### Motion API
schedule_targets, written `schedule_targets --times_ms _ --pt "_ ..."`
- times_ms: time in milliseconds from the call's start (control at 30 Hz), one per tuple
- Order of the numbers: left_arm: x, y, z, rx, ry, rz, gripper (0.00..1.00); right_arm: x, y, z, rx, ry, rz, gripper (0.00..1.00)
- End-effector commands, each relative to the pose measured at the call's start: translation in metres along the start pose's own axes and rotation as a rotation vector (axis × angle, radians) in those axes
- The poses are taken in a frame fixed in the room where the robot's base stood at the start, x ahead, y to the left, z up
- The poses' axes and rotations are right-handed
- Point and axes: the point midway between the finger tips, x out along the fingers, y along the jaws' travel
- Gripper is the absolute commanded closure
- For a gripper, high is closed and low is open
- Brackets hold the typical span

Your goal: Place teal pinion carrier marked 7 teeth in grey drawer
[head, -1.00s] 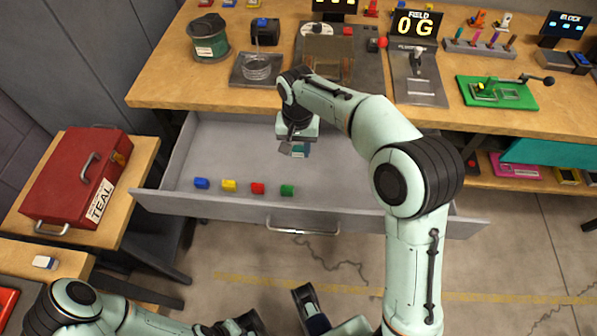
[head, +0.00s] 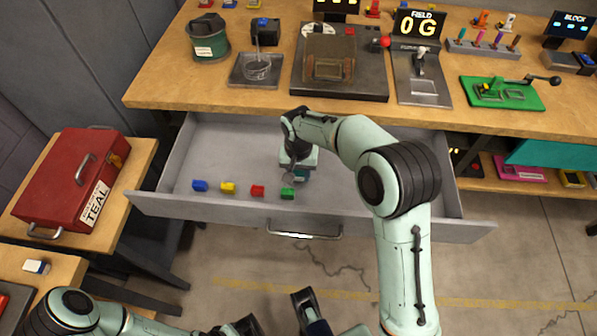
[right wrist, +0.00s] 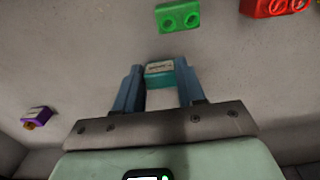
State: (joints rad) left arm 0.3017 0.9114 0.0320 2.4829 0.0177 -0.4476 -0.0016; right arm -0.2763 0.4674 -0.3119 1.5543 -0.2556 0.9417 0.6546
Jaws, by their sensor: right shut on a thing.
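The teal pinion carrier (right wrist: 160,76) is between the two blue fingers of my right gripper (right wrist: 160,90) in the right wrist view, with a pale label whose marking is too small to read. In the head view my right gripper (head: 294,179) is low inside the open grey drawer (head: 235,150), just behind the green block (head: 288,193). The gripper is shut on the carrier. I cannot tell whether the carrier touches the drawer floor.
Blue (head: 200,185), yellow (head: 228,187) and red (head: 258,190) blocks line the drawer's front with the green one. A purple piece (right wrist: 38,114) lies to the left in the right wrist view. The drawer's left rear floor is clear. A red toolbox labelled TEAL (head: 75,180) stands left.

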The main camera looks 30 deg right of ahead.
Motion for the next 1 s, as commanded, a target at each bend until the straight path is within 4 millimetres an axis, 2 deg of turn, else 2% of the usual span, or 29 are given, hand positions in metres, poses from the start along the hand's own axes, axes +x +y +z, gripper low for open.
schedule_targets --times_ms 167,200,267,533,667,767,1000 --pt "0.002 -0.001 -0.002 -0.001 0.005 0.000 1.00 0.004 0.000 0.000 0.000 0.000 0.000 0.94" --pt "0.001 -0.001 -0.002 -0.001 0.006 0.000 1.00 0.003 0.000 0.000 0.000 0.000 0.000 0.51" --pt "0.001 -0.001 -0.002 -0.001 0.005 0.000 1.00 0.003 0.000 0.000 0.000 0.000 0.000 0.35" --pt "0.001 -0.001 -0.002 -0.001 0.005 0.000 1.00 0.003 0.000 0.000 0.000 0.000 0.000 0.35" --pt "-0.002 0.000 0.001 0.000 -0.003 0.000 1.00 -0.006 0.000 0.000 0.000 0.002 -0.001 0.35" --pt "-0.006 0.002 0.006 0.001 -0.015 0.000 1.00 -0.023 -0.001 -0.001 0.000 0.004 -0.004 0.35" --pt "-0.016 0.004 0.012 0.000 -0.034 -0.003 1.00 -0.076 -0.001 -0.001 0.001 0.003 -0.003 0.35"
